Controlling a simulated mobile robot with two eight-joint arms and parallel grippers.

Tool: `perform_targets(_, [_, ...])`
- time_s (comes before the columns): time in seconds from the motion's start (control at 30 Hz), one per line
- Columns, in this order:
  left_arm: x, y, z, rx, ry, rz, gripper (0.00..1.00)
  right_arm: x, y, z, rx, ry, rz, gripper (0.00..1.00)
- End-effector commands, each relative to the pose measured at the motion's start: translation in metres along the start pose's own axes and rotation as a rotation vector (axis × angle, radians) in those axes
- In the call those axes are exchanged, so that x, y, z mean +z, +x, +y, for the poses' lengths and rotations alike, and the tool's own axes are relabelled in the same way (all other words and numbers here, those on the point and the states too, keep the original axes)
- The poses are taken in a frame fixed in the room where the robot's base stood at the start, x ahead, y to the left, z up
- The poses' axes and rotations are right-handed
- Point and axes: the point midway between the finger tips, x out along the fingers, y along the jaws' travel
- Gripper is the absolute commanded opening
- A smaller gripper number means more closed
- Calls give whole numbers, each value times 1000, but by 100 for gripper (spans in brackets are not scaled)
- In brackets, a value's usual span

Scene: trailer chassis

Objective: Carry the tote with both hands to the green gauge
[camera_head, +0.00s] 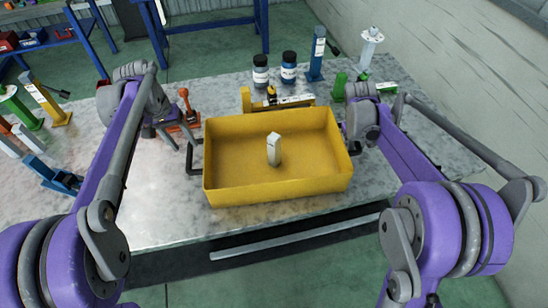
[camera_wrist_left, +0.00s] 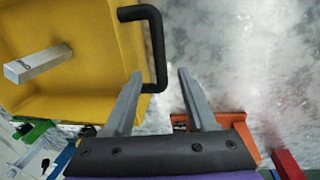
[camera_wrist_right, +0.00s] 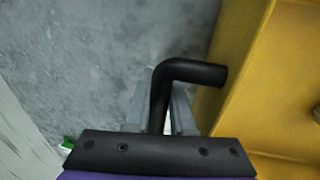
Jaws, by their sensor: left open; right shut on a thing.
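The yellow tote (camera_head: 235,185) sits on the grey table with a small pale block (camera_head: 274,149) standing inside. It has a black handle at each end. My left gripper (camera_head: 182,146) is open at the left handle (camera_head: 192,158); in the left wrist view the lower part of that handle (camera_wrist_left: 157,45) lies between the spread fingertips (camera_wrist_left: 160,75). My right gripper (camera_wrist_right: 162,95) is shut on the right handle (camera_wrist_right: 195,72). Green items stand behind the tote at the right, including a small green block (camera_head: 339,86); I cannot tell which is the green gauge.
Two dark bottles (camera_head: 261,70) and a yellow fixture (camera_head: 290,101) stand behind the tote. A blue post (camera_head: 317,55) is at the back. An orange clamp (camera_head: 184,108) stands near my left gripper. Several coloured fixtures crowd the table's left end. A wall borders the right side.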

Motion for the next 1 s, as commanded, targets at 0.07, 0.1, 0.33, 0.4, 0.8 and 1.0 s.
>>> perform_targets(0.07, [0, -20, 0, 0, 0, 1, 57, -1, -3, 1, 1, 1, 3, 0])
perform_targets(0.1, [0, -28, 0, 0, 0, 1, 57, -2, -4, 1, 1, 1, 4, 0])
perform_targets(0.33, [0, -61, 0, 0, 0, 0, 57, -3, -8, 2, 1, 2, 6, 0])
perform_targets(0.4, [0, -66, 0, 0, 0, 0, 57, -3, -8, 2, 1, 2, 6, 0])
perform_targets(0.8, [0, -68, 0, 0, 0, 0, 57, -3, -8, 2, 1, 2, 6, 38])
perform_targets(1.0, [0, -68, 0, 0, 0, 0, 57, -3, -8, 2, 1, 2, 6, 57])
